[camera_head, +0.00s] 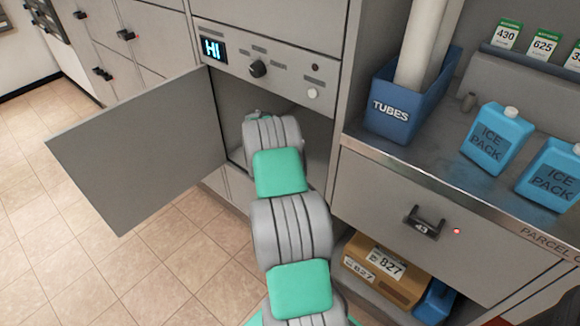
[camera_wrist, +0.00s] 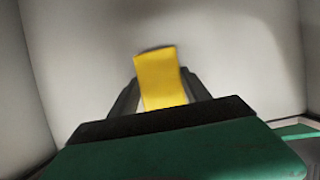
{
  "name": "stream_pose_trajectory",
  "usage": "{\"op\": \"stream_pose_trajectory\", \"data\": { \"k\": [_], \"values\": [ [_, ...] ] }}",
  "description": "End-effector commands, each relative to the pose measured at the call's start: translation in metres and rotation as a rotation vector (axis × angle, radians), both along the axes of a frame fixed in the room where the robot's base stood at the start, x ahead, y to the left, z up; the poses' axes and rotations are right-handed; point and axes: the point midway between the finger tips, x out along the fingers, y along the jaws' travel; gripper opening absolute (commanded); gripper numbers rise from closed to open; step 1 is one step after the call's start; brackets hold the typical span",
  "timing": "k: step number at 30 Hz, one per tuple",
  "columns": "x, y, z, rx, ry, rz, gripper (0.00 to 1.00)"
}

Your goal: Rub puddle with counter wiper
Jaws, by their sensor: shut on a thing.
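My gripper (camera_wrist: 161,76) shows in the wrist view, shut on a yellow block-like thing, which I take to be the counter wiper (camera_wrist: 160,88). In the head view my arm reaches into an open compartment (camera_head: 229,108) under a control panel, and my gripper and the wiper are hidden inside. I cannot make out a puddle in either view.
The compartment's grey door (camera_head: 145,150) stands open to the left. At right, a steel counter (camera_head: 405,165) holds a blue tubes bin (camera_head: 395,110) and blue ice packs (camera_head: 497,138). A drawer with a black handle (camera_head: 425,223) and a parcel (camera_head: 383,272) are below. Tiled floor (camera_head: 40,230) is clear at left.

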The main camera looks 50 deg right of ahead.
Motion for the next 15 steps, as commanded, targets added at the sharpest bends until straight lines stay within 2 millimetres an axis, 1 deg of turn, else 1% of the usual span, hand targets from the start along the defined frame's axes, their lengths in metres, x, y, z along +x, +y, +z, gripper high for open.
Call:
{"op": "stream_pose_trajectory", "data": {
  "k": [2, 5, 15],
  "values": [
    [0.000, 0.000, 0.001, -0.001, -0.001, 0.000, 0.23],
    [0.000, 0.000, 0.008, -0.001, -0.001, 0.000, 0.23],
    [0.001, 0.000, 0.049, -0.001, -0.002, 0.001, 0.23]
  ]
}}
